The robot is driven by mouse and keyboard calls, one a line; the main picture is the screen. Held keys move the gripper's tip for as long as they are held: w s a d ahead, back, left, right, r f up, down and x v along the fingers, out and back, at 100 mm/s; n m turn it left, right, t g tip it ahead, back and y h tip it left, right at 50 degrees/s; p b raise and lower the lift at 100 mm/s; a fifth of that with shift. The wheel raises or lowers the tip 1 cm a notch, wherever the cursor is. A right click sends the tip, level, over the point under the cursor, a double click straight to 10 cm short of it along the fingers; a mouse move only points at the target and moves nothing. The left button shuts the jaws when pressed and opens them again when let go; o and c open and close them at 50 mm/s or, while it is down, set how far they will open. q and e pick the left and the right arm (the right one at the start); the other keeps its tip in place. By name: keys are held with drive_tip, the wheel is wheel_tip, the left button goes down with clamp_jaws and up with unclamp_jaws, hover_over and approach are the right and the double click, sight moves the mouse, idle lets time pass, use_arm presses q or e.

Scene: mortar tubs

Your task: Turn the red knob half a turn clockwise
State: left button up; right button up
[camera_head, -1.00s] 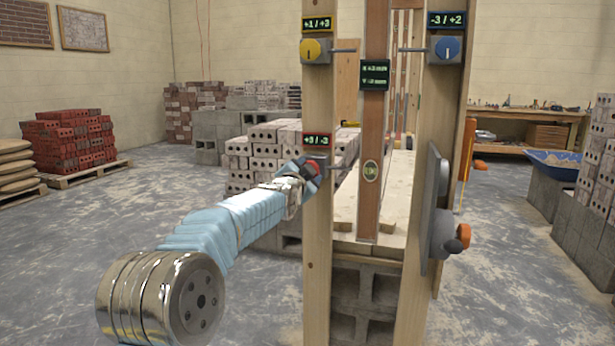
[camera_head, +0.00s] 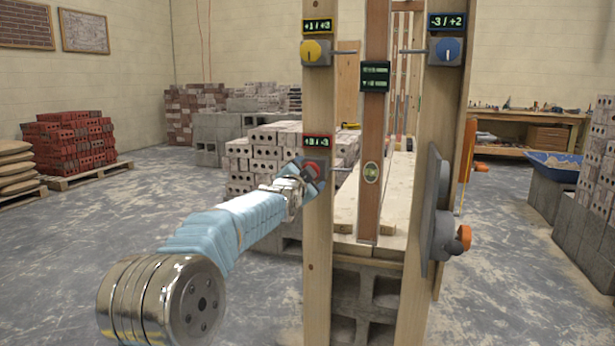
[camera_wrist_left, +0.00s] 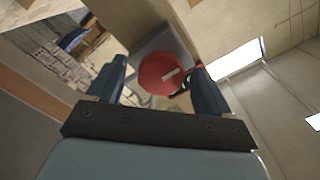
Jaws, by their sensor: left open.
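In the head view the red knob (camera_head: 313,167) is partly covered by my left gripper (camera_head: 308,172). In the left wrist view my left gripper (camera_wrist_left: 158,85) is open, with one dark finger on each side of the knob. A gap shows between the left finger and the knob; the right finger is close to its edge, and I cannot tell whether it touches. My right gripper is not in view.
A yellow knob (camera_head: 311,51) is higher on the same post (camera_head: 318,230), and a blue knob (camera_head: 447,49) is on the right post. A thin wooden board with a level vial (camera_head: 371,172) hangs between them. Bricks (camera_head: 270,150) are stacked behind.

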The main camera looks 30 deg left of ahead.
use_arm(q)
drive_tip(key=shift+s, duration=0.1)
drive_tip(key=p+v, duration=0.7)
drive_tip(key=v, duration=0.6)
drive_tip(key=shift+s+p, duration=0.3)
drive_tip(key=shift+f, duration=0.1)
